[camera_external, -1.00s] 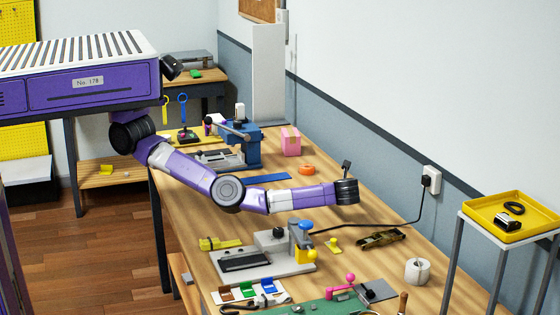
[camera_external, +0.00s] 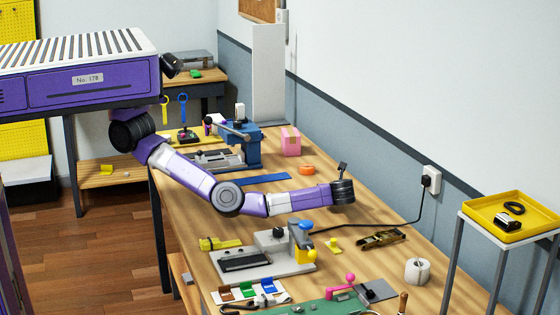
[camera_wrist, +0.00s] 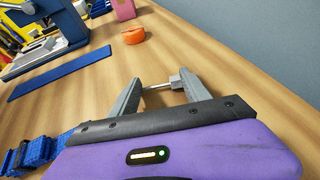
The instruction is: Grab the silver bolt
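The silver bolt (camera_wrist: 160,85) shows in the wrist view, with its wider head to the right. It lies crosswise between the two fingertips of my gripper (camera_wrist: 161,80). The fingers stand wide apart, one near each end of the bolt. The head looks very close to the right finger; I cannot tell whether either finger touches it. In the external view my wrist (camera_external: 343,191) is low over the workbench, and the fingers and the bolt are hidden there.
An orange tape roll (camera_wrist: 133,35) lies ahead on the workbench (camera_external: 390,215), beyond a blue strip (camera_wrist: 60,72). A black cable (camera_external: 385,223) runs to the wall socket.

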